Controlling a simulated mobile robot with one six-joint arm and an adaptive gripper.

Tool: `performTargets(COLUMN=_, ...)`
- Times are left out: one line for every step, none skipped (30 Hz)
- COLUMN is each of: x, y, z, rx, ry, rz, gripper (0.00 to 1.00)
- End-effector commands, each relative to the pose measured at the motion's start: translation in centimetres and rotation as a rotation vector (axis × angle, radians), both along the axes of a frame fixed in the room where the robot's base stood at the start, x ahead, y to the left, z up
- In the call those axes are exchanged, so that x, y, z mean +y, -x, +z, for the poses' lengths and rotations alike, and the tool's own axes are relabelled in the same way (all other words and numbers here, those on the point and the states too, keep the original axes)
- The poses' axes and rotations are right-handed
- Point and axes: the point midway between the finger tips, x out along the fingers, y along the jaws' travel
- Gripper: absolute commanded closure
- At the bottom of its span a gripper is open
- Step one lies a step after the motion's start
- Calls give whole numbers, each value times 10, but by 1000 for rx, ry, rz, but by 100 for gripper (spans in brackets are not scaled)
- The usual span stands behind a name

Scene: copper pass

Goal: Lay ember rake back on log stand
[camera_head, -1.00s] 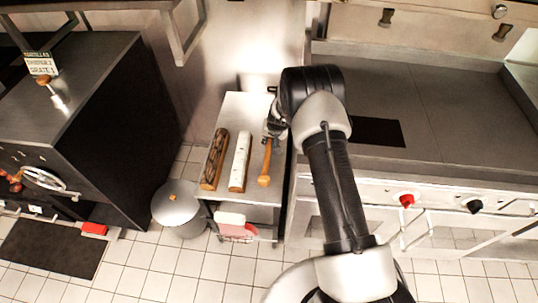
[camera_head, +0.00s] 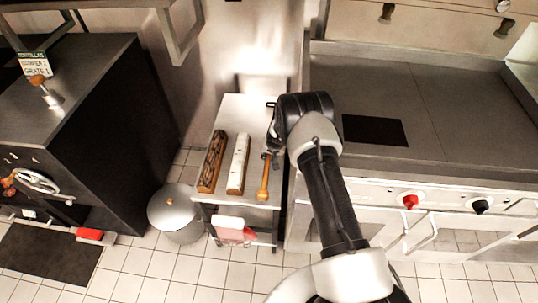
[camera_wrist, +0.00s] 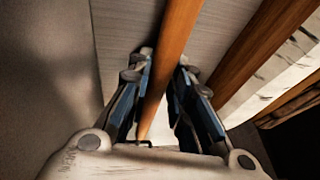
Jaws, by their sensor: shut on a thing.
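The ember rake shows as an orange wooden handle (camera_head: 263,182) over the right side of the steel log stand (camera_head: 255,108). My gripper (camera_head: 270,152) is around the handle's upper part. In the wrist view the handle (camera_wrist: 170,55) runs between the two fingers of my gripper (camera_wrist: 160,75), which are shut on it. The rake's head is hidden. On the stand lie a dark brown log (camera_head: 211,163) and a white birch log (camera_head: 238,165), both left of the handle. I cannot tell whether the handle touches the stand top.
A cooktop (camera_head: 440,110) with a front rail and knobs stands right of the log stand. A lidded metal pot (camera_head: 175,208) is on the floor at the left. A black oven block (camera_head: 110,130) stands further left.

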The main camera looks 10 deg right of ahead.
Motion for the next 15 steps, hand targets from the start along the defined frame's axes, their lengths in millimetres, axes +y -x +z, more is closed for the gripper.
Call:
performTargets(x=0, y=-1, z=-2, rx=-2, ry=1, rz=0, gripper=100)
performTargets(x=0, y=-1, z=-3, rx=-2, ry=1, rz=0, gripper=100)
performTargets(x=0, y=0, z=-3, rx=1, ry=0, rz=0, gripper=79)
performTargets(x=0, y=0, z=-2, rx=1, ry=0, rz=0, gripper=77)
performTargets(x=0, y=0, z=-2, rx=1, ry=0, rz=0, gripper=75)
performTargets(x=0, y=0, z=-2, rx=1, ry=0, rz=0, gripper=72)
performTargets(x=0, y=0, z=-2, rx=1, ry=0, rz=0, gripper=70)
performTargets(x=0, y=0, z=-2, rx=0, ry=0, rz=0, gripper=68)
performTargets(x=0, y=0, z=-2, rx=0, ry=0, rz=0, gripper=65)
performTargets(x=0, y=0, z=-2, rx=0, ry=0, rz=0, gripper=63)
performTargets(x=0, y=0, z=-2, rx=0, ry=0, rz=0, gripper=61)
performTargets(x=0, y=0, z=-2, rx=0, ry=0, rz=0, gripper=60)
performTargets(x=0, y=0, z=-2, rx=0, ry=0, rz=0, gripper=60)
performTargets(x=0, y=0, z=-2, rx=0, ry=0, rz=0, gripper=60)
performTargets(x=0, y=0, z=-2, rx=0, ry=0, rz=0, gripper=60)
